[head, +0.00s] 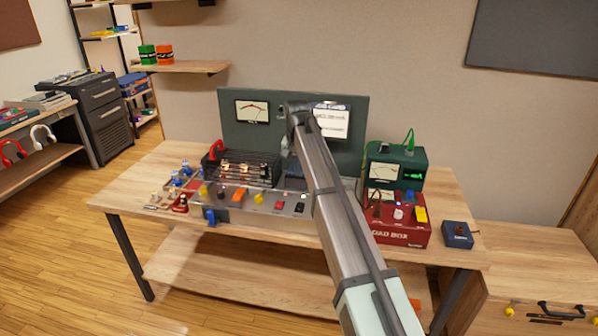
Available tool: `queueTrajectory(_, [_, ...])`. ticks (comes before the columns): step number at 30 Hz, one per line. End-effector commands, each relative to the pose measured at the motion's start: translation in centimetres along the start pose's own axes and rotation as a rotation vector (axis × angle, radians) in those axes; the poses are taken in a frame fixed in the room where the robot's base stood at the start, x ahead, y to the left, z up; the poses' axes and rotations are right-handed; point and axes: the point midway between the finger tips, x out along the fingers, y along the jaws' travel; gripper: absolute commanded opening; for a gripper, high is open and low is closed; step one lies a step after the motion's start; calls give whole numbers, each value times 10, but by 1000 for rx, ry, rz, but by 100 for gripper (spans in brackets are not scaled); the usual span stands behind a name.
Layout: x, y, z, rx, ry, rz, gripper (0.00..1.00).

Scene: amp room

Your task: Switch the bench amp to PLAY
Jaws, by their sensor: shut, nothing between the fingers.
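The bench amp appears to be the unit with a black tube cage (243,168) and a grey sloped control panel (250,203) on the workbench. My arm reaches in from the lower right and covers the panel's right side. My gripper (286,148) shows only in part, dark and small below the wrist, above the amp's right end. It is shut and empty; its fingertips are hard to make out.
A dark green back panel (350,152) with a meter and a paper card stands behind the amp. A red load box (402,232), a green meter unit (410,155) and a small blue box (457,235) are at right. Small bottles (185,168) stand at left.

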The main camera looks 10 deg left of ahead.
Motion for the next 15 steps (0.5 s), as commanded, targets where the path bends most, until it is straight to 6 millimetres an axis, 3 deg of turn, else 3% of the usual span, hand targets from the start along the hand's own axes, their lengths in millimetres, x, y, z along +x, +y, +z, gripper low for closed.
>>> queueTrajectory(6, [2, -1, -15, 1, 1, 0, 0])
queueTrajectory(15, [4, -1, -14, 0, 1, 0, 0])
